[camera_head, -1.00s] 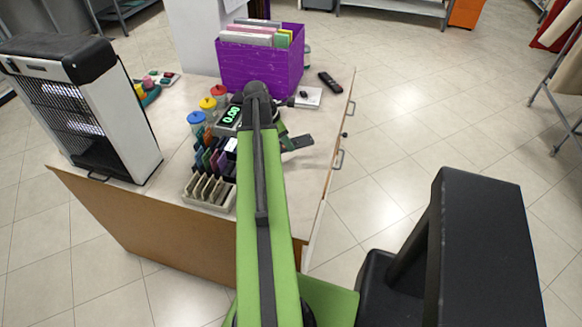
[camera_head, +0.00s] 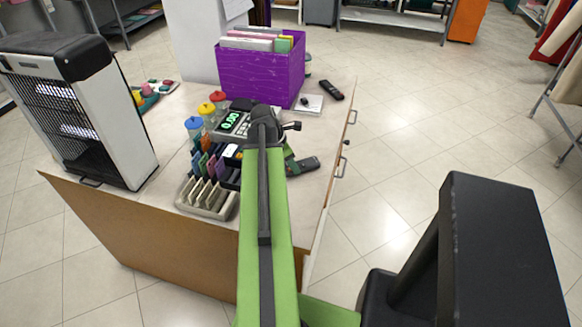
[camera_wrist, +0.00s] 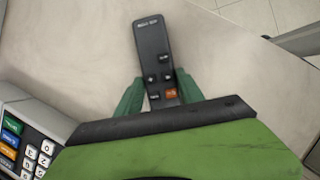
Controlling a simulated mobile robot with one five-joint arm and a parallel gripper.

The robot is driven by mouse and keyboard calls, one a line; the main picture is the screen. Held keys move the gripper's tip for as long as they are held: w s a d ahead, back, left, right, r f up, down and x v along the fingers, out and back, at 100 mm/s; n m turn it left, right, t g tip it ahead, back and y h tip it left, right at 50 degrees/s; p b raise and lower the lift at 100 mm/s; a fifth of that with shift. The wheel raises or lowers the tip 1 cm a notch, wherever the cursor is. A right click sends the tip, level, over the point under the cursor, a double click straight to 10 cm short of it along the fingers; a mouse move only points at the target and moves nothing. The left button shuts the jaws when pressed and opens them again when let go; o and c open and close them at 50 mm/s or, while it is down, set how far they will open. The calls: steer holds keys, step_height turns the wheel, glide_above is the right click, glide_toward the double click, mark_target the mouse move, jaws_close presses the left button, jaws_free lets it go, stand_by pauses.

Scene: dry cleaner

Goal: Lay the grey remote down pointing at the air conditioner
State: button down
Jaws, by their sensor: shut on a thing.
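The grey remote (camera_wrist: 153,42) is between the two green fingers of my gripper (camera_wrist: 160,82) in the wrist view. My gripper is shut on its button end, with an orange button near the fingers. The remote's far end points away from my gripper. In the head view the remote (camera_head: 305,165) sticks out to the right of my arm, low over the counter (camera_head: 318,194) near its right edge. I cannot tell whether it touches the counter. I cannot make out an air conditioner in either view.
A second, black remote (camera_head: 331,90) lies near the purple file box (camera_head: 258,78). A payment device (camera_head: 235,122), a slotted card holder (camera_head: 205,197) and colour-capped bottles stand left of my arm. A black-and-white grilled appliance (camera_head: 130,125) stands at the left. The counter between both remotes is clear.

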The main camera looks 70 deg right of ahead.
steer(key=c, duration=0.7)
jaws_free()
steer(key=p+v, duration=1.1)
steer(key=v, duration=0.1)
steer(key=shift+a+r+p, duration=0.1)
steer(key=shift+r+p, duration=0.05)
steer(key=shift+p, duration=0.15)
